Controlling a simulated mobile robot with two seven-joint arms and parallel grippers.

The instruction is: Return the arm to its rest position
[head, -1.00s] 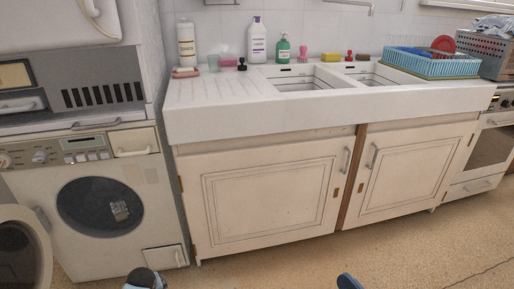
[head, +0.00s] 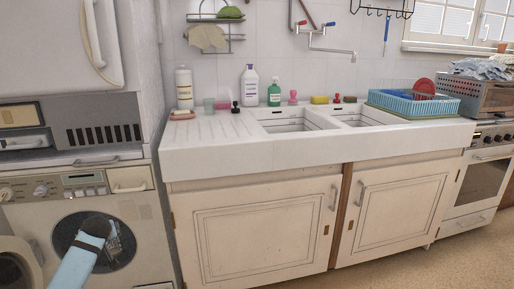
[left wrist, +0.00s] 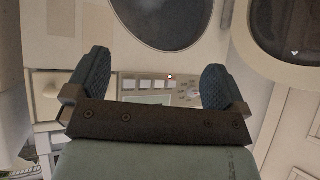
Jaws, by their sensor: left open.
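My left arm (head: 80,255) rises from the bottom left of the head view as a light blue link with a dark rounded end. It overlaps the washing machine's round door in that picture. My right gripper is in neither view now.
The washing machine (head: 140,232) stands at left, beside the sink cabinet (head: 255,225) with closed doors. On the sink counter (head: 215,152) are bottles, including a green one (head: 274,94), and a blue dish rack (head: 415,103). An oven (head: 487,170) stands at right.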

